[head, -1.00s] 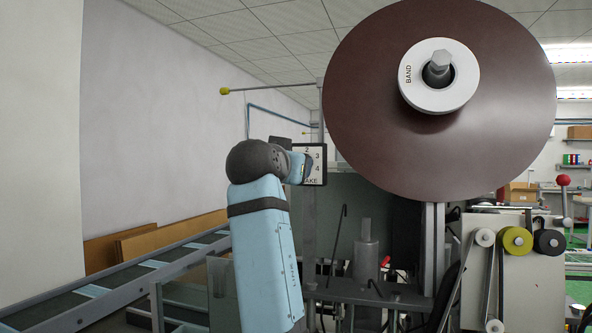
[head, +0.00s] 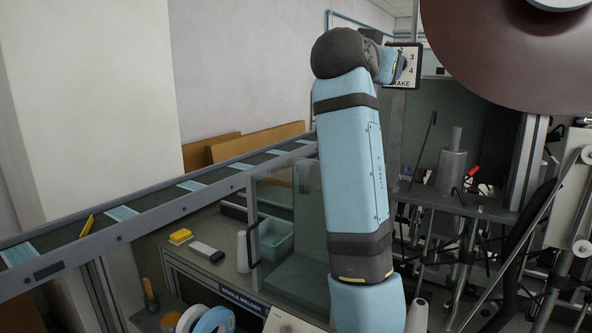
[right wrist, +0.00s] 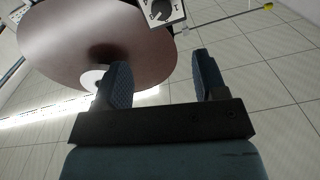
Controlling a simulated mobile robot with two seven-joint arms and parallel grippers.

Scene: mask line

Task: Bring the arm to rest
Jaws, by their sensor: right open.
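My right arm rises through the middle of the head view, with its dark elbow-like joint at the top and a light blue link bending right to the brake panel (head: 413,58). The fingers are hidden or too small to make out there. In the right wrist view my right gripper (right wrist: 163,78) is open, its two dark fingers apart with nothing between them. The brake panel with its round dial (right wrist: 160,10) is just beyond the fingertips, with a visible gap in the picture. My left gripper is not in view.
A large brown reel (head: 500,50) hangs at the upper right, close to the panel; it also fills the upper left of the right wrist view (right wrist: 60,50). A conveyor (head: 140,220) with blue masks runs along the left. A glass guard (head: 290,235) stands beside my arm.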

